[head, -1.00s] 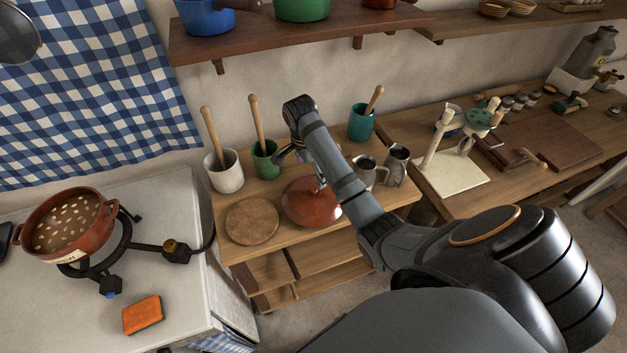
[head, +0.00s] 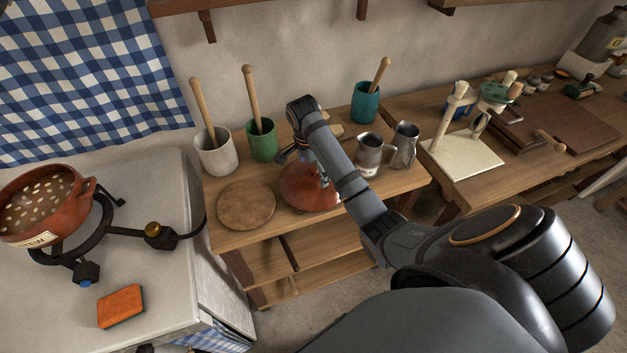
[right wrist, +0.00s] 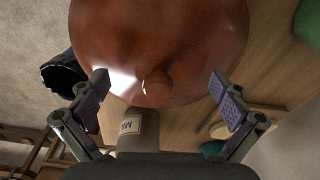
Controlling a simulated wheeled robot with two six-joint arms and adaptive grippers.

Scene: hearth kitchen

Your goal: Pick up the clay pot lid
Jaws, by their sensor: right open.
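The clay pot lid (head: 303,189) is a reddish-brown dome lying on the wooden shelf unit, partly hidden behind my right arm in the head view. In the right wrist view the lid (right wrist: 160,40) fills the upper middle, with its round knob (right wrist: 156,88) facing the camera. My right gripper (right wrist: 163,99) is open, one finger on each side of the knob in the picture. I cannot tell whether the fingers touch anything. In the head view the gripper is mostly hidden behind the arm. My left gripper is not in view.
A round wooden board (head: 246,206) lies left of the lid. A white crock (head: 215,154) and a green cup (head: 263,142) stand behind it. Metal jugs (head: 367,157) stand close on the right. A clay pot (head: 45,205) sits on the stove at left.

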